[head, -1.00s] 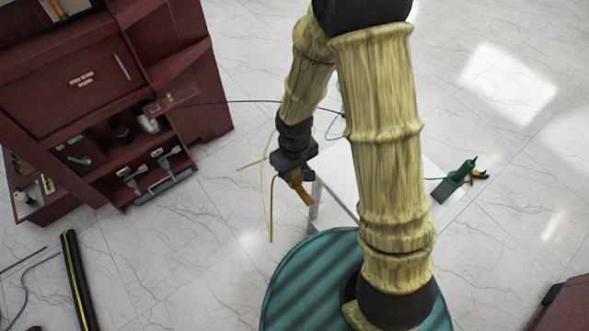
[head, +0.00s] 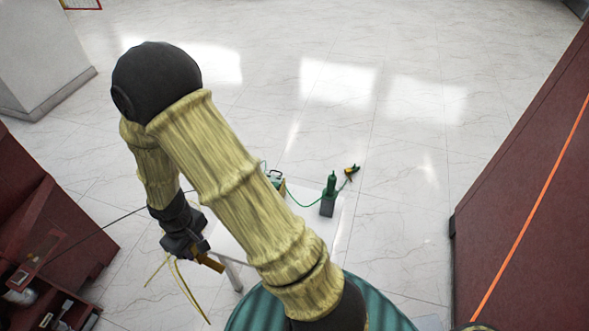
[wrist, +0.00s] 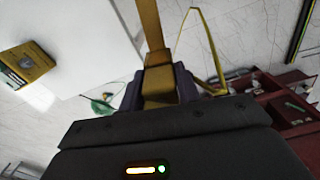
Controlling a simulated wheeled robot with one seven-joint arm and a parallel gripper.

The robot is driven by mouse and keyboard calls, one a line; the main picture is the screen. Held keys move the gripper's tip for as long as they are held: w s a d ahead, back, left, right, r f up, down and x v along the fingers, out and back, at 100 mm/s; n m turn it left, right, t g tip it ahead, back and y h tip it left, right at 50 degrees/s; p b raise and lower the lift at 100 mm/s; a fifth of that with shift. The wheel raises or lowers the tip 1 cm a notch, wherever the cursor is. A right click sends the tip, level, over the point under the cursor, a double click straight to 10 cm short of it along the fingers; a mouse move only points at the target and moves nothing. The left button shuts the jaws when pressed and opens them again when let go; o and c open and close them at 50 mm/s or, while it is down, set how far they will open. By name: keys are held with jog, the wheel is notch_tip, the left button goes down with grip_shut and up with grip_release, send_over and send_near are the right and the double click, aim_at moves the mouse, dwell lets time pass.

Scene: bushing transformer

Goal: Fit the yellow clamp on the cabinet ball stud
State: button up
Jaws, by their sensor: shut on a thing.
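My gripper (head: 190,248) hangs at the left of the head view, beside a white table. It is shut on the yellow clamp (head: 211,263), which sticks out to the lower right. In the wrist view the clamp (wrist: 153,50) stands upright between the jaws (wrist: 158,92).
The white table (head: 232,243) stands right of my gripper, partly hidden by my arm. A green device (head: 328,192) and a green cord are at its right. Another dark red cabinet (head: 530,210) with an orange stripe fills the right side. Floor at the back is clear.

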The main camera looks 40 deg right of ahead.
jog(key=w+d+r+m+p, duration=0.2)
jog(key=w+d+r+p, duration=0.2)
jog(key=d+p, duration=0.2)
jog(key=w+d+r+m+p, duration=0.3)
jog(key=d+p, duration=0.3)
jog(key=p, duration=0.4)
jog(key=shift+w+d+r, duration=0.2)
jog(key=shift+w+r, duration=0.4)
jog(key=shift+r, duration=0.25)
jog(key=shift+d, duration=0.15)
